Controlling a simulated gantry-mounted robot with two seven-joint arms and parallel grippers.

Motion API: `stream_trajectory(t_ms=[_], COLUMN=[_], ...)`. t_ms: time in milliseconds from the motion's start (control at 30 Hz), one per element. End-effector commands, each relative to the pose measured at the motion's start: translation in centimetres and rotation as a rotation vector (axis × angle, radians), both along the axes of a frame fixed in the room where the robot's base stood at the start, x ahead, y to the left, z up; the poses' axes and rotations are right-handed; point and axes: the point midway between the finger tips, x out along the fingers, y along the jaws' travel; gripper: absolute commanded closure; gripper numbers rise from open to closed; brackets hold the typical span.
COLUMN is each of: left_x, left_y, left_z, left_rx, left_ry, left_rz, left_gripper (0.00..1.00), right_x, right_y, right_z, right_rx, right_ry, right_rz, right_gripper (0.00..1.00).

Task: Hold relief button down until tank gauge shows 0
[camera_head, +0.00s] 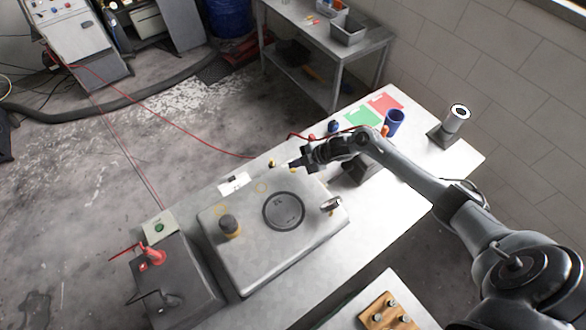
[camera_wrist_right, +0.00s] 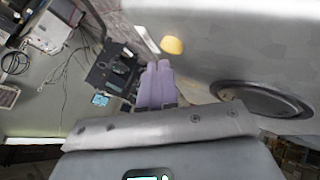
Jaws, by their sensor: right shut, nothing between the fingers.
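My right gripper (camera_head: 293,164) reaches in from the right, over the far edge of the bench beside the grey tank (camera_head: 250,262). In the right wrist view its pale purple fingers (camera_wrist_right: 156,84) are shut together with nothing between them. A yellow rounded piece (camera_wrist_right: 171,45) lies beyond the fingertips, apart from them. The tank has a round dark-rimmed lid (camera_head: 283,210), also in the right wrist view (camera_wrist_right: 262,101). A small silver round fitting (camera_head: 331,205) stands at the tank's right end; I cannot read a gauge. I cannot tell which piece is the relief button. My left gripper is not in view.
At the left are a box with a green button (camera_head: 159,227) and a red-handled piece (camera_head: 152,257). A blue cup (camera_head: 394,121) and a metal cylinder stand (camera_head: 455,118) occupy the far right bench.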

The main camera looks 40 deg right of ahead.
Motion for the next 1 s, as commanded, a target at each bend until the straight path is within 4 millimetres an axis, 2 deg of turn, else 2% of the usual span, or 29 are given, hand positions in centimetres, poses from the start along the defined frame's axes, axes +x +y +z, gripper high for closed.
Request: stream_trajectory(t_ms=[200, 1000], left_x=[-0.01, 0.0], left_y=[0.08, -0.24], left_z=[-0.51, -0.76], left_rx=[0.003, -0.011], left_ry=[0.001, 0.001], left_rz=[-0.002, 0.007], left_gripper=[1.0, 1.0], right_x=[-0.01, 0.01], right_y=[-0.01, -0.01], right_z=[-0.7, -1.08], right_rx=[0.0, 0.0], right_ry=[0.001, 0.0], right_rz=[0.001, 0.0], right_gripper=[1.0, 1.0])
